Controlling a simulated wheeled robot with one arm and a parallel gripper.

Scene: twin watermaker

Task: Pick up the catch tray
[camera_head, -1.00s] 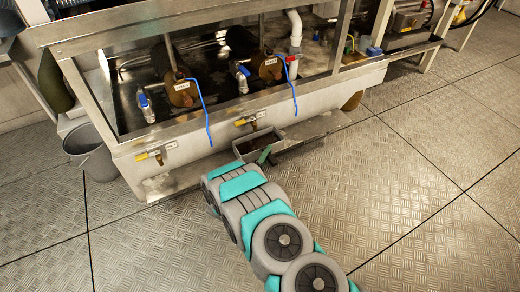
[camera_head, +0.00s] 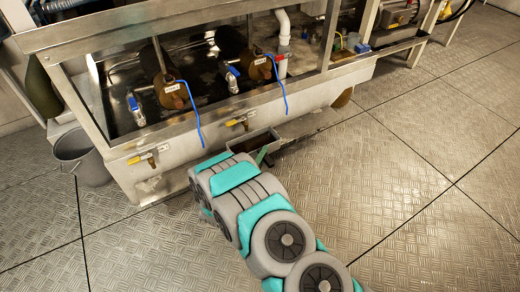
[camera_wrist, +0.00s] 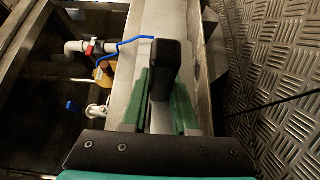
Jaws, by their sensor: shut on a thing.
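The catch tray (camera_head: 252,142) is a small, dark grey metal trough. In the head view it sits low against the front of the tank, below and right of a yellow-handled valve (camera_head: 236,122). My gripper (camera_head: 264,156) is at its near side, mostly hidden behind my arm; only a green finger shows. In the wrist view my gripper's green fingers (camera_wrist: 163,105) are closed on an upright black piece (camera_wrist: 167,65), which looks like the tray's handle. How it joins the tray is hidden.
The pale tank (camera_head: 190,150) and its steel frame (camera_head: 90,110) stand close behind the tray. A low ledge (camera_head: 315,124) runs to the right. A grey bucket (camera_head: 82,160) stands at left. The metal plate floor (camera_head: 400,190) at right is clear.

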